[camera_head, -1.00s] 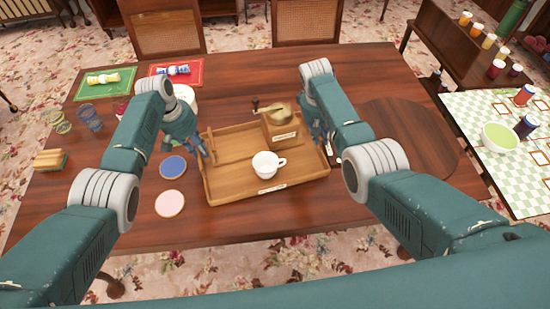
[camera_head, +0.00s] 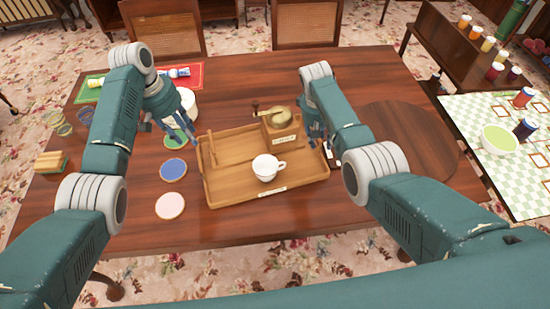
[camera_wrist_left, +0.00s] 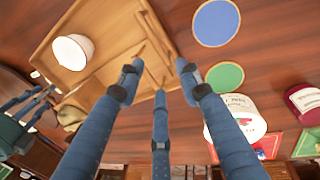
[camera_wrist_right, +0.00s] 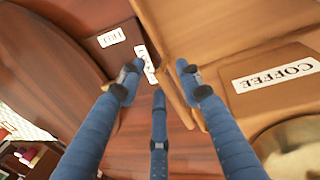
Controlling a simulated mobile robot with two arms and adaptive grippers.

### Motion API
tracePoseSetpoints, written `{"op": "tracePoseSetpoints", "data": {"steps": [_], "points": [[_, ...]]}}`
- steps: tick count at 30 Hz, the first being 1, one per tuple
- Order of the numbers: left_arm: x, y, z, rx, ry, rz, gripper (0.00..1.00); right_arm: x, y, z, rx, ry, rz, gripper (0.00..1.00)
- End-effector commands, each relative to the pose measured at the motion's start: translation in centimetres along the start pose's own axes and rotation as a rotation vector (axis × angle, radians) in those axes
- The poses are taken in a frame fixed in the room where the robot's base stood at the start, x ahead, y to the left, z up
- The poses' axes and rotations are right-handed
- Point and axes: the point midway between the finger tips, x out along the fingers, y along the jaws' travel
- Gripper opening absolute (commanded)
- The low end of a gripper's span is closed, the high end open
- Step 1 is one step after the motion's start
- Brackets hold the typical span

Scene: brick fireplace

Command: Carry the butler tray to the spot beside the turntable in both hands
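The wooden butler tray (camera_head: 232,197) lies on the table and carries a white cup (camera_head: 266,168) and a coffee grinder box (camera_head: 281,130). The turntable (camera_head: 415,140), a flat round wooden disc, lies to its right. My left gripper (camera_head: 185,138) is open and empty, apart from the tray's left side and over the green coaster (camera_head: 175,139). In the left wrist view the tray's side wall (camera_wrist_left: 153,35) lies beyond the spread fingers. My right gripper (camera_head: 322,145) is at the tray's right side; its fingers are spread around the side wall (camera_wrist_right: 165,50), and I cannot tell whether they touch it.
A white canister (camera_head: 188,101) stands behind my left gripper. Small labelled cards (camera_head: 333,152) lie between tray and turntable. The table front is clear. A side table (camera_head: 470,120) stands at right.

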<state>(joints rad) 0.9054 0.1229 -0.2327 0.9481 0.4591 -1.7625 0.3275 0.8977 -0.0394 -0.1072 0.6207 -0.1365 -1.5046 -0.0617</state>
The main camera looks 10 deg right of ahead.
Motion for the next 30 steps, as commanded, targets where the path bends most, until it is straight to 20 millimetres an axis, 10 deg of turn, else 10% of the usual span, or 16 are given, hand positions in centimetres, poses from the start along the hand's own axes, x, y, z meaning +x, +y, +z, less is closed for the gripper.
{"op": "tracePoseSetpoints", "data": {"steps": [8, 30], "points": [[-2.1, 0.0, 0.0, 0.000, 0.001, 0.001, 0.35, -0.6, 0.0, -0.1, 0.000, 0.001, 0.000, 0.35], [-2.0, 0.0, 0.0, 0.000, 0.000, 0.000, 0.35, -11.9, 0.0, 0.0, 0.000, -0.001, 0.000, 0.35]]}}
